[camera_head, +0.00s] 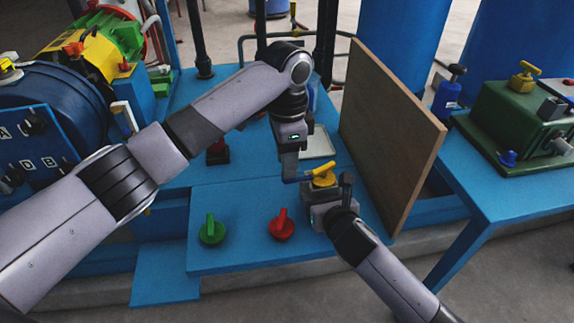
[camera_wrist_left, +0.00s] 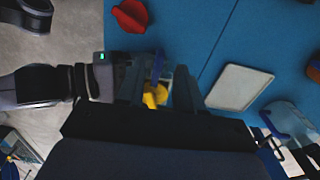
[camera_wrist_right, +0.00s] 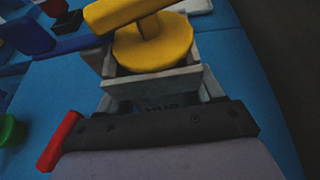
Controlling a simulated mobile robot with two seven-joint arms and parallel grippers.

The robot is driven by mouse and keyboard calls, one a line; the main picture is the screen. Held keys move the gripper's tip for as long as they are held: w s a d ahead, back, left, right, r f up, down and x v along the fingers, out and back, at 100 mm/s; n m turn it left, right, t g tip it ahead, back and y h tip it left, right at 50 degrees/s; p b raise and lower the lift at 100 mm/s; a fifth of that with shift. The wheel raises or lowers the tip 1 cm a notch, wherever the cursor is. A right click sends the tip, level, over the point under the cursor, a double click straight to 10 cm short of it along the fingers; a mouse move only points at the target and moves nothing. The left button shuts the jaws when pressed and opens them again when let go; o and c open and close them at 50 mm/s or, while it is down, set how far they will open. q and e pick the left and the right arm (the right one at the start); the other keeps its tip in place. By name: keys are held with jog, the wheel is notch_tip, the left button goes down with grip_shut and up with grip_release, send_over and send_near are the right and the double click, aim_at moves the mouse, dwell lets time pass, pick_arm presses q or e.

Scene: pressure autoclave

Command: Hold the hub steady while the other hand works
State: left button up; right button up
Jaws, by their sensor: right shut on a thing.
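In the head view the yellow knob (camera_head: 324,179) sits just above the right gripper. My left gripper (camera_head: 289,178) points down beside the lever. In the left wrist view its fingers are apart, with the yellow part (camera_wrist_left: 155,95) and a blue bar (camera_wrist_left: 158,64) seen between them.
A green knob (camera_head: 211,230) and a red knob (camera_head: 281,224) sit on the blue panel (camera_head: 240,200) to the left. A tall wooden board (camera_head: 400,130) stands close on the right. A pale tray (camera_head: 318,145) lies behind. A green machine (camera_head: 520,125) stands on the right table.

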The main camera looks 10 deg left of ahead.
jog(key=shift+a, duration=0.1)
pick_arm(q)
notch_tip(320, 180, up, 10)
jog(key=shift+f, duration=0.25)
pick_arm(e)
jog(key=o, duration=1.4)
jog(key=shift+o, duration=0.2)
jog(key=shift+s, duration=0.1)
